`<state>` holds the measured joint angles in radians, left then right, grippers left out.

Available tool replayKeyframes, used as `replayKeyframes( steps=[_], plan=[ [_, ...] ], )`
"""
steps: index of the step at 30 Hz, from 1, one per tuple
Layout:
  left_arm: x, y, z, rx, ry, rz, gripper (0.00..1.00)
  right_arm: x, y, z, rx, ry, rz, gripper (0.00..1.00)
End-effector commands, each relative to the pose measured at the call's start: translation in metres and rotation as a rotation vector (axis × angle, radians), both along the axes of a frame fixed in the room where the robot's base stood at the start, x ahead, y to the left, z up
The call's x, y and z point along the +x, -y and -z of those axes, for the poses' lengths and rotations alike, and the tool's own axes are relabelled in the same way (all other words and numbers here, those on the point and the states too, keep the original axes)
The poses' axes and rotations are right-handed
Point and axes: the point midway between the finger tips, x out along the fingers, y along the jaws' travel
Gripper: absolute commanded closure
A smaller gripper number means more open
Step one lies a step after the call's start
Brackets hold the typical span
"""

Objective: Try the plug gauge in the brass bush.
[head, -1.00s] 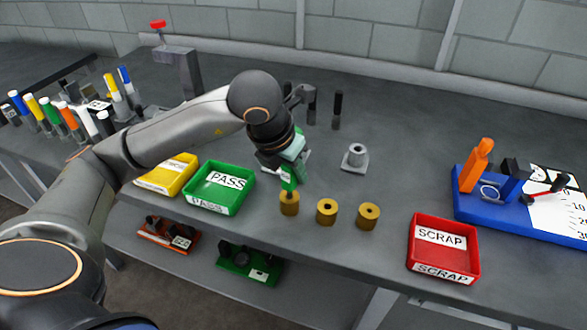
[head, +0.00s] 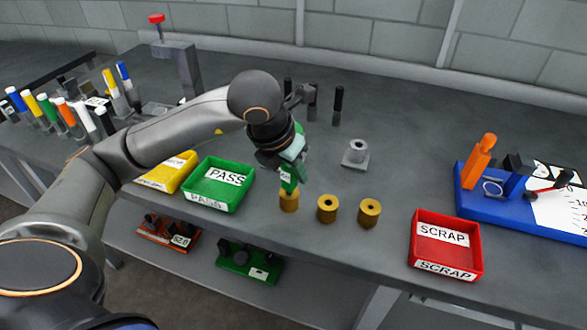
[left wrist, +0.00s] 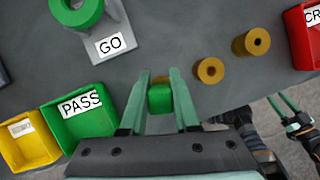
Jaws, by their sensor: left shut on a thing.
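In the left wrist view the green handle (left wrist: 159,98) sits between the fingers of the left gripper (left wrist: 160,82). The gauge is directly over the leftmost brass bush (head: 289,203), which stands on the bench. The gauge's lower end meets or overlaps the bush's top; I cannot tell whether its pin is inside the bore. My right gripper (left wrist: 282,103) shows at the right of the left wrist view, empty with its fingers apart.
Two more brass bushes (head: 327,208) (head: 369,212) stand to the right. The green PASS tray (head: 207,202) and a yellow tray (head: 174,178) are left, the red SCRAP tray (head: 422,262) right. A grey flanged part (head: 356,153) stands behind. A GO-labelled stand (left wrist: 108,44) is nearby.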

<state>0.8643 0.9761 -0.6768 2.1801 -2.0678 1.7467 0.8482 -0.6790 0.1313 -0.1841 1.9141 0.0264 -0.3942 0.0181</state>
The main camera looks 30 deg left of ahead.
Motion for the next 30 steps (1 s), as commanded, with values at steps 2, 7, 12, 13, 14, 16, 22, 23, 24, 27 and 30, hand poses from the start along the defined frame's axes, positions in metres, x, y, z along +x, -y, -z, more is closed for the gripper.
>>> replayKeyframes(
  steps=[2, 7, 12, 13, 14, 16, 22, 23, 24, 27, 30],
  plan=[
    [0.000, 0.000, 0.000, 0.000, 0.001, 0.000, 1.00, 0.000, 0.000, 0.000, 0.000, 0.000, 0.000, 0.50],
    [0.000, 0.000, 0.000, 0.000, 0.001, 0.000, 1.00, 0.000, 0.000, 0.000, 0.000, 0.000, 0.000, 0.50],
    [0.000, 0.000, 0.000, 0.000, 0.001, 0.000, 1.00, 0.000, 0.000, 0.000, 0.000, 0.000, 0.000, 0.50],
    [0.000, 0.000, 0.000, 0.000, 0.001, 0.000, 1.00, 0.000, 0.000, 0.000, 0.000, 0.000, 0.000, 0.50],
    [0.000, 0.000, 0.000, 0.000, 0.001, 0.000, 1.00, 0.000, 0.000, 0.000, 0.000, 0.000, 0.000, 0.50],
    [0.000, 0.000, 0.000, 0.000, 0.001, 0.000, 1.00, 0.000, 0.000, 0.000, 0.000, 0.000, 0.000, 0.50],
    [0.000, 0.000, -0.006, -0.001, 0.001, 0.000, 1.00, 0.000, 0.000, -0.004, 0.000, 0.000, 0.000, 0.50],
    [0.000, 0.000, -0.007, -0.001, 0.001, 0.000, 1.00, 0.000, 0.000, -0.005, 0.000, 0.000, 0.000, 0.50],
    [0.000, 0.000, -0.009, -0.001, 0.001, 0.000, 1.00, 0.000, 0.000, -0.006, 0.000, 0.000, 0.000, 0.50],
    [0.000, 0.000, -0.013, -0.001, 0.001, 0.000, 1.00, 0.000, 0.000, -0.009, 0.000, 0.000, 0.000, 0.50],
    [0.000, 0.000, -0.017, -0.001, 0.001, 0.000, 1.00, 0.000, 0.000, -0.011, 0.000, 0.000, 0.000, 0.50]
  ],
)
